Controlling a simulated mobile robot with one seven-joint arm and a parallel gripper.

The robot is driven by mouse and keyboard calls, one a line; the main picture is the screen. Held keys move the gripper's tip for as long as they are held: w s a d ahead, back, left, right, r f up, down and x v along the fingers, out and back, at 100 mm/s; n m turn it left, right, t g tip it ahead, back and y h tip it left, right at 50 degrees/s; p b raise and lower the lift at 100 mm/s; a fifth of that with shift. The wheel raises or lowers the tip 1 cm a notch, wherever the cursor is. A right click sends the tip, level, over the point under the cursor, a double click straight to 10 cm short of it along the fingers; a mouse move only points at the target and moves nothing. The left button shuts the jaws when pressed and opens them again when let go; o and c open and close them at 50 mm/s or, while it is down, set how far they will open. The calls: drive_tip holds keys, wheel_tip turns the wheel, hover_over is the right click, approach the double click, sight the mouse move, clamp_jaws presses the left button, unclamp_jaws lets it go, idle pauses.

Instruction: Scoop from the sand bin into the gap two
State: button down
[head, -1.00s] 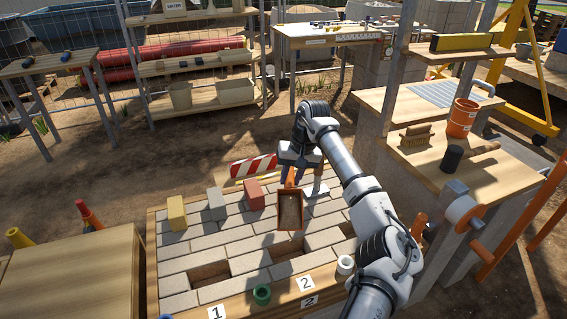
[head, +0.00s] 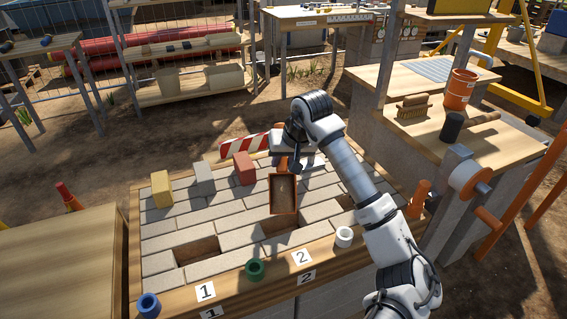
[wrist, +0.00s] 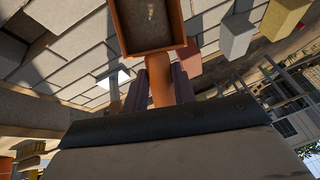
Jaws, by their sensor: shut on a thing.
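My gripper (head: 284,163) is shut on the handle of an orange-brown scoop (head: 284,208) above the paved bench. In the wrist view the gripper fingers (wrist: 160,90) sit on either side of the orange handle. The scoop's tray (wrist: 189,25) extends away from them. Gap two (head: 282,226) is the dark slot behind the number 2 card (head: 300,257). The scoop hangs just behind it and partly covers its far edge. I cannot identify the sand bin.
Another gap (head: 196,250) lies left, behind card 1 (head: 205,291); a third (head: 345,201) lies right. Yellow (head: 161,189), grey (head: 204,178) and red (head: 243,168) blocks stand at the back. Blue (head: 149,305), green (head: 255,269) and white (head: 344,237) cups line the front edge.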

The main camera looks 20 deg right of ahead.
drive_tip(key=shift+s+a+t+h+b, duration=0.25)
drive_tip(key=shift+s+t+b, duration=0.65)
drive_tip(key=shift+b, duration=1.5)
drive_tip(key=shift+s+a+t+h+b, duration=0.15)
drive_tip(key=shift+s+a+t+b, duration=0.65)
drive_tip(key=shift+b, duration=1.6)
drive_tip(key=b, duration=0.1)
drive_tip(key=s+b, duration=0.2)
drive_tip(key=shift+d+r+n+t, duration=0.25)
drive_tip(key=shift+r+n+t, duration=0.05)
drive_tip(key=shift+t, duration=0.1)
wheel_tip(320, 180, up, 7)
drive_tip(key=m+g+y+p, duration=0.1)
drive_tip(key=g+p, duration=0.6)
drive_tip(key=p, duration=0.9)
drive_tip(key=shift+r+g+y+p, duration=0.15)
drive_tip(key=shift+g+y+p, duration=0.15)
drive_tip(key=shift+y, duration=0.1)
drive_tip(key=shift+f, duration=0.2)
